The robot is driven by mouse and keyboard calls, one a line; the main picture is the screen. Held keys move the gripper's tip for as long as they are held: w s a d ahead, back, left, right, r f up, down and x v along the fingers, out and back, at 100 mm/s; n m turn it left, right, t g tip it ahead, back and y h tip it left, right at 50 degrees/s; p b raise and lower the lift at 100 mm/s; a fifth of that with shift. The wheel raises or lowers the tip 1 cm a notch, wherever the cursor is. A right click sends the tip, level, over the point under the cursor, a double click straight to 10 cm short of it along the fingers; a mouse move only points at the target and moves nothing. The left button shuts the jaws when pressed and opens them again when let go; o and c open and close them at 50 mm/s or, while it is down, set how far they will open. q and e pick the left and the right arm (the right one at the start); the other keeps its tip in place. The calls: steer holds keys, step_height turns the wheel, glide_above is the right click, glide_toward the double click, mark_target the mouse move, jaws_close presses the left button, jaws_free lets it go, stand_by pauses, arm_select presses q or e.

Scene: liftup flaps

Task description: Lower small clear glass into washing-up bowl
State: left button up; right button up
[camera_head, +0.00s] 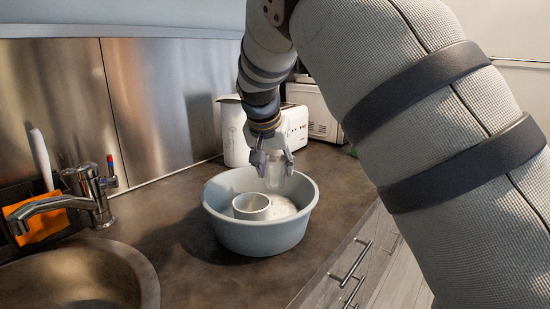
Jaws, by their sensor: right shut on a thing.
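The washing-up bowl (255,237) is a round pale grey-blue tub standing on the dark counter. My right gripper (274,172) points down over the back part of the bowl, with its fingertips near rim height. It is shut on the small clear glass (274,181), which is faint and hard to make out between the fingers. The glass's lower end shows against the bowl's inside; I cannot tell whether it touches anything. My left gripper is not in view.
A light-coloured cup (251,206) stands in the bowl's left part, beside a pale, flat-looking item (284,208). A tap (88,188) and sink (75,275) are at left. Counter between sink and bowl is clear.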

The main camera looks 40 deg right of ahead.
mark_target(275, 177)
steer(key=shift+f, duration=1.5)
steer(key=shift+f, duration=2.5)
stand_by(0.3)
steer(key=o, duration=1.3)
steer(key=v, duration=1.2)
